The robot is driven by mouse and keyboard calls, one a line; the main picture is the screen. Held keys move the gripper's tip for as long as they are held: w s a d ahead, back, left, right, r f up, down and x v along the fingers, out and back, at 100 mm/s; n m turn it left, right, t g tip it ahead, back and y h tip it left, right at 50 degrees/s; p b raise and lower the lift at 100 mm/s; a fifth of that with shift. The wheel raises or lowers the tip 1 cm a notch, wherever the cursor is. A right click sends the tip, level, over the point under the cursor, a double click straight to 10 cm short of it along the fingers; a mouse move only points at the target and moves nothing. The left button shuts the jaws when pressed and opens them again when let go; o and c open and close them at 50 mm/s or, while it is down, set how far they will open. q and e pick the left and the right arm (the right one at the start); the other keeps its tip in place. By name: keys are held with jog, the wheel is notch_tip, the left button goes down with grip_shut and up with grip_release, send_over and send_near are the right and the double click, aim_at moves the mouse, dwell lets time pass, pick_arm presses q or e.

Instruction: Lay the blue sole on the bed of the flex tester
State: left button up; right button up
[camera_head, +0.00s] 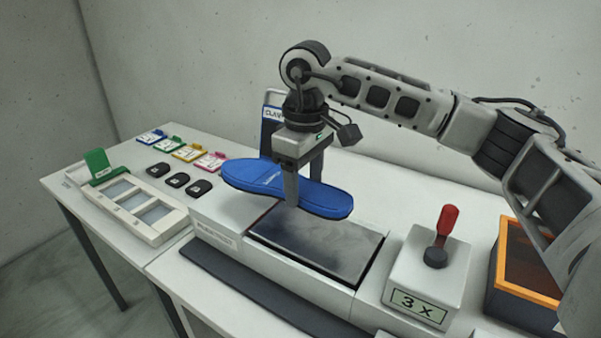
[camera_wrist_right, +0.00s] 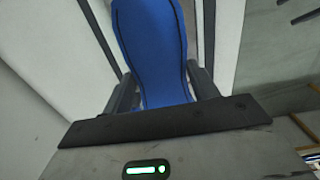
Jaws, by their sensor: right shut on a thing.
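The blue sole (camera_head: 322,196) is held roughly level above the flex tester, its long side running from left to right. My right gripper (camera_head: 291,196) is shut on the sole near its middle, with one finger in front of it. In the right wrist view the sole (camera_wrist_right: 155,50) lies between the two fingers (camera_wrist_right: 165,88). The flex tester's dark bed (camera_head: 318,240) is below the sole, and a gap shows between them. The far part of the bed is partly hidden by the sole and finger. My left gripper is not in view.
A box with a red lever (camera_head: 446,222) and a "3 X" label stands right of the bed. An orange-rimmed bin (camera_head: 526,262) is at the far right. Left are a white tray (camera_head: 150,232), several black pads (camera_head: 178,180) and coloured tags (camera_head: 187,152). A blue clamp frame (camera_head: 270,130) stands behind.

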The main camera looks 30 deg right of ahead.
aim_at(303, 226)
notch_tip(303, 226, down, 4)
jog(key=shift+b, duration=1.1)
jog(key=shift+w+f+b, duration=0.1)
jog(key=shift+f+b, duration=0.5)
jog(key=shift+f, duration=0.2)
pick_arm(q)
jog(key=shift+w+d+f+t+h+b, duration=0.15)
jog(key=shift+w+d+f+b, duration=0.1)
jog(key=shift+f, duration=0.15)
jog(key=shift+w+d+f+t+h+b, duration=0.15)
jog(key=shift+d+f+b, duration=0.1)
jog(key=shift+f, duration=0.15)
pick_arm(e)
jog(key=shift+f, duration=0.75)
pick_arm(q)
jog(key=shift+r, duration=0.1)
pick_arm(e)
jog(key=o, duration=1.2)
jog(key=shift+r, duration=0.1)
